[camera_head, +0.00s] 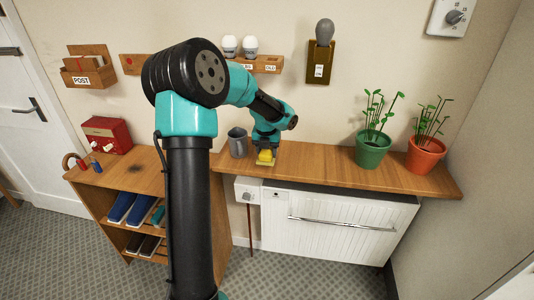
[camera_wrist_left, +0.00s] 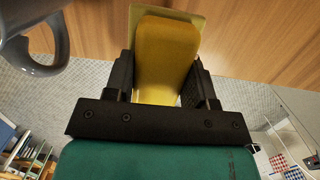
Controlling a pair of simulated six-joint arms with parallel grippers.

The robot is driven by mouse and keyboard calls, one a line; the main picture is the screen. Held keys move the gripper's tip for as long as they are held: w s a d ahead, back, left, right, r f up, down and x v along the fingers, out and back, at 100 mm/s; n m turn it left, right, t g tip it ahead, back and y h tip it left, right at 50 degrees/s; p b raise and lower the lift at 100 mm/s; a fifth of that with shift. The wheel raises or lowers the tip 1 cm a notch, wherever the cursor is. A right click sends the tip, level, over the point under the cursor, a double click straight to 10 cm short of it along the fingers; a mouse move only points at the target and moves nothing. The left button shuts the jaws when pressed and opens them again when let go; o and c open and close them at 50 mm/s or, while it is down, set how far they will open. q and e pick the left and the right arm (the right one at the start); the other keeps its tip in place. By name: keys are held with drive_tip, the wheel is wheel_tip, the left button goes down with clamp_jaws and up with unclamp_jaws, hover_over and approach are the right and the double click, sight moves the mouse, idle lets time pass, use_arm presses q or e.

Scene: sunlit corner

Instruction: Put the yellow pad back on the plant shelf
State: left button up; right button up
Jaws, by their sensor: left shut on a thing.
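The yellow pad (camera_head: 265,155) is at the front part of the wooden plant shelf (camera_head: 315,165), right of the grey mug. In the left wrist view the yellow pad (camera_wrist_left: 166,58) sits between the two black fingers, with a paler yellow flat piece at its far end. My left gripper (camera_head: 264,146) is shut on the yellow pad and points down at the shelf. I cannot tell whether the pad touches the shelf top. My right gripper is not in view.
The grey mug (camera_head: 238,142) stands close left of the gripper; it also shows in the left wrist view (camera_wrist_left: 35,40). A green pot (camera_head: 372,150) and an orange pot (camera_head: 424,155) hold plants at the right. The shelf between is clear. A white radiator (camera_head: 335,222) is below.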

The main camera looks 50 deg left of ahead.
sight(267, 152)
use_arm(q)
drive_tip(key=shift+w+a+f, duration=0.15)
drive_tip(key=shift+w+a, duration=0.9)
drive_tip(key=shift+a, duration=0.15)
drive_tip(key=shift+f, duration=0.1)
drive_tip(key=shift+f, duration=1.65)
drive_tip(key=o, duration=0.9)
drive_tip(key=shift+f, duration=0.15)
drive_tip(key=r, duration=0.4)
drive_tip(key=s+r, duration=0.1)
drive_tip(key=r, duration=0.3)
drive_tip(key=d+r, duration=0.1)
drive_tip(key=r, duration=0.3)
drive_tip(key=shift+s+r, duration=0.1)
drive_tip(key=shift+s, duration=0.15)
